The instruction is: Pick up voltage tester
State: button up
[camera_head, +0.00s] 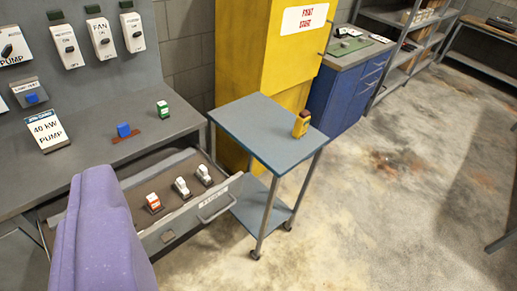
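A small yellow device with a dark reddish side (301,124), which looks like the voltage tester, stands on the blue-grey top of a wheeled cart (255,118), near its right edge. It is small in the picture, so its markings cannot be read. Nothing touches it apart from the cart top. My gripper's fingers do not show in this view.
A bench drawer (189,221) stands open left of the cart, holding several small devices. A large purple rounded shape (97,235) blocks the lower left; I cannot tell what it is. A yellow cabinet (274,50) stands behind the cart. Floor (400,215) right is clear.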

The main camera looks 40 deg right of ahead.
aim_at(302, 124)
jog(key=i+l, duration=0.25)
jog(key=l, duration=0.15)
jog(key=i+l+u, duration=0.1)
jog(key=i+l, duration=0.15)
jog(key=l, duration=0.15)
jog(key=i+l, duration=0.2)
jog(key=l, duration=0.2)
jog(key=i+l+u, duration=0.1)
jog(key=l, duration=0.35)
jog(key=i+l, duration=0.35)
jog(key=i+l+u, duration=0.15)
jog(key=l, duration=0.35)
jog(key=i+l, duration=0.25)
jog(key=l, duration=0.2)
jog(key=i+l+u, duration=0.1)
jog(key=l, duration=0.35)
jog(key=i, duration=0.05)
